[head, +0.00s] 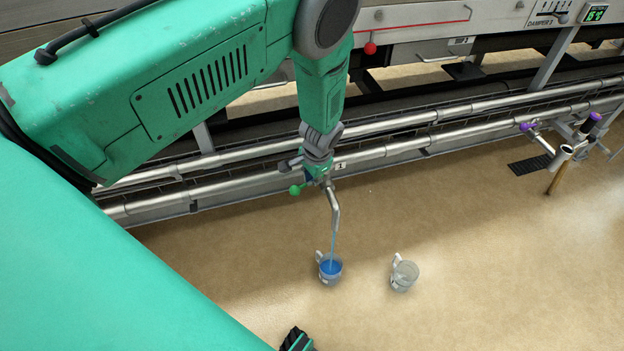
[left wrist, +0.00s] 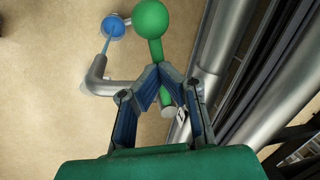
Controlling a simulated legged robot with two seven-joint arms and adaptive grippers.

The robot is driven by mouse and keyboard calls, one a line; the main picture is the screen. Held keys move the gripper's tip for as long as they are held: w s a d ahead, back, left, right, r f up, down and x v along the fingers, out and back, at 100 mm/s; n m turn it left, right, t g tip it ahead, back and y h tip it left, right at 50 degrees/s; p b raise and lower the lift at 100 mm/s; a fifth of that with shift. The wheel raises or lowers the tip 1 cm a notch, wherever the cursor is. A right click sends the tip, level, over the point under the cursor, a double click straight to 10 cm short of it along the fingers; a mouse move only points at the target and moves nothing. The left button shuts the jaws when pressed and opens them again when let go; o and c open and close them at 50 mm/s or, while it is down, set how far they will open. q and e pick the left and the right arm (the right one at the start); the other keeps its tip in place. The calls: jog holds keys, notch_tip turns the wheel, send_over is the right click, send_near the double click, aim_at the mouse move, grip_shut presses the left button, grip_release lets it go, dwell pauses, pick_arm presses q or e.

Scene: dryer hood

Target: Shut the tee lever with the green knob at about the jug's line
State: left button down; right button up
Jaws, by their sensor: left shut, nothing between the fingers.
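The green knob (head: 295,190) is on the tee lever, beside the metal spout (head: 334,205) marked 1. A thin blue stream runs from the spout into a clear jug (head: 330,268) holding blue liquid. The jug's line is too small to make out. My left gripper (head: 318,168) is shut and empty, close over the tee. In the left wrist view the knob (left wrist: 150,18) lies just beyond my left fingertips, with its green stem behind them; contact is unclear. A dark and green part at the bottom edge looks like my right gripper (head: 297,341), mostly cut off.
A second clear jug (head: 404,275) stands empty-looking to the right. Metal pipes (head: 400,150) run along behind the tee. Another valve with purple knobs (head: 560,140) is at the far right. The tan floor (head: 480,240) in front is mostly clear.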

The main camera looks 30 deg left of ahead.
pick_arm(q)
jog(key=c, duration=1.6)
grip_release()
jog(key=shift+s+f+m, duration=0.3)
jog(key=shift+f, duration=0.15)
jog(key=shift+w+a, duration=0.1)
jog(key=shift+a, duration=0.15)
jog(key=shift+r, duration=0.1)
jog(key=v, duration=1.1)
jog(key=shift+r, duration=0.3)
jog(key=shift+c, duration=0.5)
